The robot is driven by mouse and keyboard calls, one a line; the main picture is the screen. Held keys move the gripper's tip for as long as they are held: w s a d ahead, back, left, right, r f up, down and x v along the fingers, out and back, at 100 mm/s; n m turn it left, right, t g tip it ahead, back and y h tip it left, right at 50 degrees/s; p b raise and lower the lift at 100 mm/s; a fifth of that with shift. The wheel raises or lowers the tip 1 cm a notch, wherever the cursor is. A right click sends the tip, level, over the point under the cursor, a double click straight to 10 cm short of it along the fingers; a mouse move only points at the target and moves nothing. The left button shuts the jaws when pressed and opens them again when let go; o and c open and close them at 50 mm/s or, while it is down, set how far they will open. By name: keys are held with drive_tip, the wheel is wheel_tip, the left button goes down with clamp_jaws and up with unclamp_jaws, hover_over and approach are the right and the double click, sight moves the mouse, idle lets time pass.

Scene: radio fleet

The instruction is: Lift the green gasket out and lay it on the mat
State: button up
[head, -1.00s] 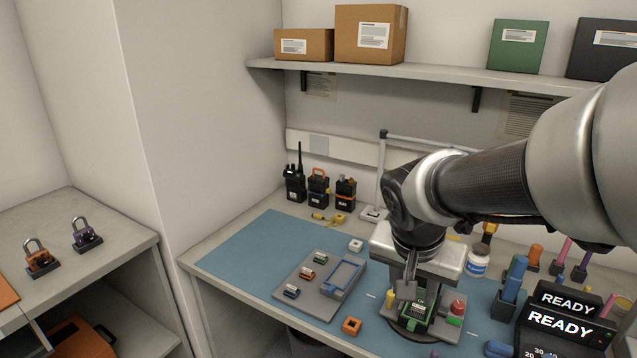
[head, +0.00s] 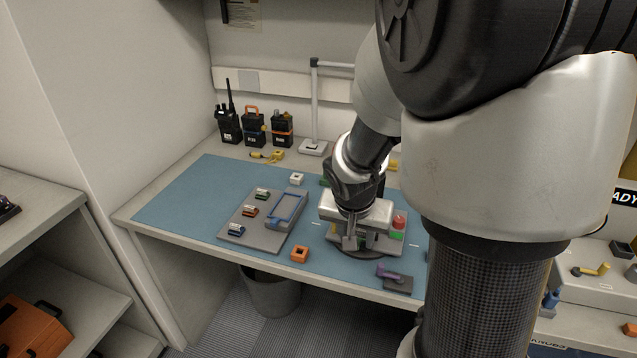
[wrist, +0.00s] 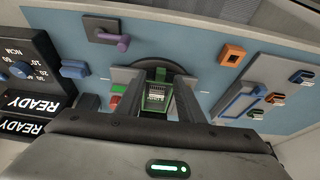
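The green gasket (wrist: 156,97) shows in the wrist view as a green rim in the grey fixture, around a dark part with a pale label. My gripper's two fingers (wrist: 158,90) are apart, on either side of it; I cannot tell whether they touch it. In the head view my gripper (head: 350,242) points down at the fixture (head: 376,238) and hides the gasket. The blue mat (head: 175,195) covers the bench, with bare room at its left.
A grey tray (head: 262,240) left of the fixture holds a blue frame (head: 287,207) and several small clips. An orange square part (head: 300,254) and a purple-handled tool (head: 392,276) lie near the front edge. Radios (head: 254,127) stand behind.

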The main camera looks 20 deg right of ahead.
drive_tip(key=shift+w+d+f, duration=0.1)
drive_tip(key=shift+w+f, duration=0.05)
drive_tip(key=shift+f, duration=0.3)
clamp_jaws()
drive_tip(key=shift+r, duration=0.2)
